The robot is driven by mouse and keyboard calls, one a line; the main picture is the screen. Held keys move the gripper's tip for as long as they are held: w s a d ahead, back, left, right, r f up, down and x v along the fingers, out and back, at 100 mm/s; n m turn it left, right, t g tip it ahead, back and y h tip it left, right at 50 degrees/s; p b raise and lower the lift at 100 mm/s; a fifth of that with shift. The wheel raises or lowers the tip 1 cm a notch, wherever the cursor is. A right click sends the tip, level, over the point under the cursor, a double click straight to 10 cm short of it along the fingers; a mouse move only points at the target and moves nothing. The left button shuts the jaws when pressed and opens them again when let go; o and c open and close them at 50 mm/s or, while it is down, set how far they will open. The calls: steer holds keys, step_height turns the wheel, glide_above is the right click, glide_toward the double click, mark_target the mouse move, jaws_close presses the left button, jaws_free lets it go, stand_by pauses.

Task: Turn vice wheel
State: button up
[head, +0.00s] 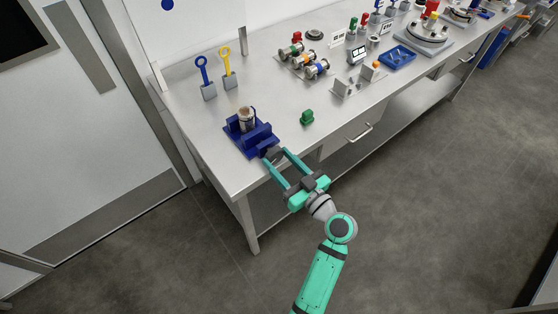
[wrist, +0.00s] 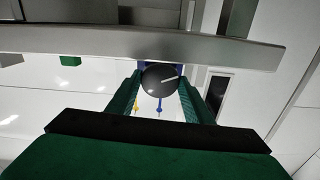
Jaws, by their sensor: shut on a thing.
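The blue vice (head: 258,138) stands at the front left corner of the steel bench. A brown and white cylindrical part (head: 246,119) sits upright in it. The vice wheel (head: 272,154) is a dark disc at the vice's front, near the bench edge. In the wrist view the wheel (wrist: 158,80) is a dark round face with a pale line pointing right and slightly up. My gripper (head: 275,156) reaches from the front, with one finger on each side of the wheel, shut on it. The exact finger contacts are partly hidden.
A small green block (head: 307,117) lies right of the vice on the bench. Blue (head: 203,72) and yellow (head: 226,66) ring-topped tools stand behind. Several fittings and a blue tray (head: 398,58) lie further right. The bench edge and a drawer handle (head: 355,134) are near my arm.

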steer(key=shift+d+m, duration=0.1)
steer(key=shift+m, duration=1.7)
steer(key=o, duration=1)
steer(key=shift+o, duration=0.2)
steer(key=v, duration=1)
steer(key=shift+s+d, duration=0.15)
steer(key=shift+s, duration=0.2)
